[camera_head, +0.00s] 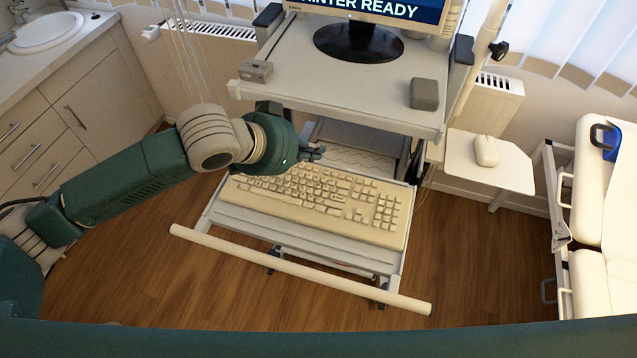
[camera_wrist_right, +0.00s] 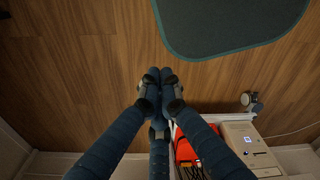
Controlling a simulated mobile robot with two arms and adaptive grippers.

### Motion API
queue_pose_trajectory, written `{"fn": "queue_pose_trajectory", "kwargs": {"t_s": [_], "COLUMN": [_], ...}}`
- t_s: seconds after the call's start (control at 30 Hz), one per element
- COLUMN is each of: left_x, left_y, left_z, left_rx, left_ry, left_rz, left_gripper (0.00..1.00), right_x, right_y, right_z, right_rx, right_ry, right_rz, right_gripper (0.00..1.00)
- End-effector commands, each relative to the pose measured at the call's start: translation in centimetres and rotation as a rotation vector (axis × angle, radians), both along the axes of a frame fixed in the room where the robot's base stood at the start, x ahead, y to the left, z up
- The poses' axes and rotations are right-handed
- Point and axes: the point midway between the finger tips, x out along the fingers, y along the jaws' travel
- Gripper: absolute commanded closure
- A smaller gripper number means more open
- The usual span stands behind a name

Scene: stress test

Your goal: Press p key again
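The cream keyboard (camera_head: 320,203) lies on the pull-out shelf of a grey cart. Its key letters are too small to read, so I cannot pick out the p key. My left gripper (camera_head: 313,153) is at the keyboard's back edge, partly hidden behind my own wrist. I cannot tell whether it touches a key or whether its fingers are open. My right gripper (camera_wrist_right: 160,76) shows in the right wrist view over the wooden floor, away from the keyboard. Its fingertips are together with nothing visible between them.
The monitor (camera_head: 385,10) on the cart top reads "...INTER READY". A white mouse (camera_head: 486,151) sits on a side tray (camera_head: 515,172). The cart's front bar (camera_head: 300,270) runs before the keyboard. A white couch (camera_head: 590,200) stands at right, a sink counter (camera_head: 75,45) at left.

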Motion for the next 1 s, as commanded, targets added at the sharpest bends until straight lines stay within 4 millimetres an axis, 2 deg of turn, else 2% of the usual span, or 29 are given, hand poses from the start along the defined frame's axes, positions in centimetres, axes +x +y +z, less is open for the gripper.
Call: {"fn": "queue_pose_trajectory", "kwargs": {"t_s": [0.27, 0.73, 1.0], "left_x": [0.0, 0.0, 0.0], "left_y": [0.0, 0.0, 0.0], "left_z": [-1.3, -6.8, -8.7], "left_rx": [0.001, 0.001, 0.0], "left_ry": [-0.001, -0.003, 0.0], "left_rz": [-0.001, -0.001, 0.0], "left_gripper": [1.0, 1.0, 1.0], "right_x": [0.3, 0.7, 0.7], "right_y": [-0.4, -1.1, -1.1], "right_z": [-1.4, -8.1, -8.5], "right_rx": [-0.004, -0.013, -0.013], "right_ry": [-0.004, -0.01, -0.01], "right_rz": [0.003, 0.004, 0.004], "right_gripper": [1.0, 1.0, 1.0]}}
